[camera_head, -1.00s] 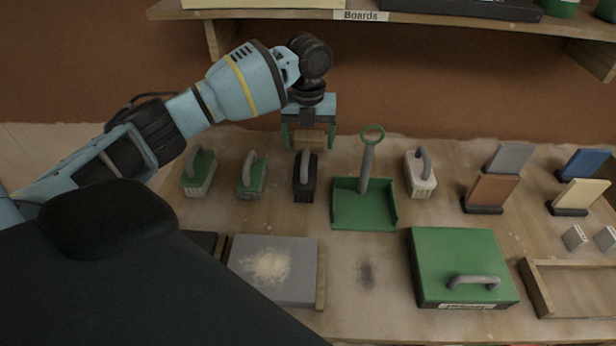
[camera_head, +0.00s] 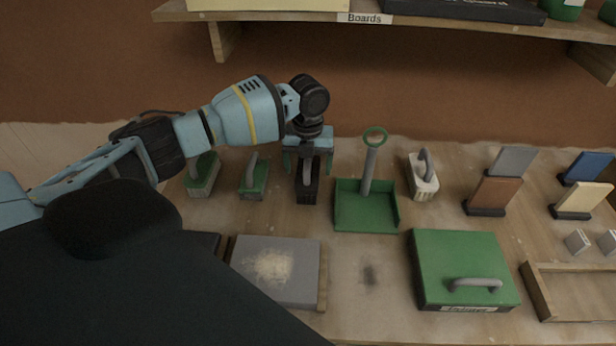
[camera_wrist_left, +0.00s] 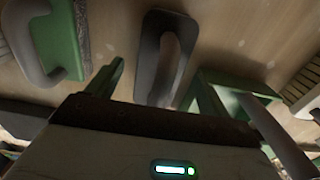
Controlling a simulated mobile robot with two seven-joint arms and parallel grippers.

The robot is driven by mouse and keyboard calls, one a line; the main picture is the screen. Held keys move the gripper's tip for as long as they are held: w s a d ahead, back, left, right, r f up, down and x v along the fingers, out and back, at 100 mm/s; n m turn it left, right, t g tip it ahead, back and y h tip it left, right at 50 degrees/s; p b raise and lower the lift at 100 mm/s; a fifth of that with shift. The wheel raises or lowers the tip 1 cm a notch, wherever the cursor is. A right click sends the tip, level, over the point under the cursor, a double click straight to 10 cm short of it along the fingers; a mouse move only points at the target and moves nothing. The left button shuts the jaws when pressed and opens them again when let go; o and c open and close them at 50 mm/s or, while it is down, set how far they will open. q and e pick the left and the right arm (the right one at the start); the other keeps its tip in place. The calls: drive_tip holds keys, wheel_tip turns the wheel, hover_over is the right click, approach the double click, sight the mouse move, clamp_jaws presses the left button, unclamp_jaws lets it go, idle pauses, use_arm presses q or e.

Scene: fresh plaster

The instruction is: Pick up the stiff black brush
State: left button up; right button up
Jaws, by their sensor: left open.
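My right gripper is not in view.
Two green brushes (camera_head: 254,180) stand to the left. The green dustpan (camera_head: 366,208) with its upright handle is close on the right, then a white brush (camera_head: 424,184). A grey board with powder (camera_head: 300,255) and a green box (camera_head: 462,255) lie in front. A shelf (camera_head: 300,17) hangs above.

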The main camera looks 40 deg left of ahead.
use_arm(q)
drive_tip(key=c, duration=1.1)
drive_tip(key=shift+r, duration=0.2)
drive_tip(key=shift+c, duration=0.2)
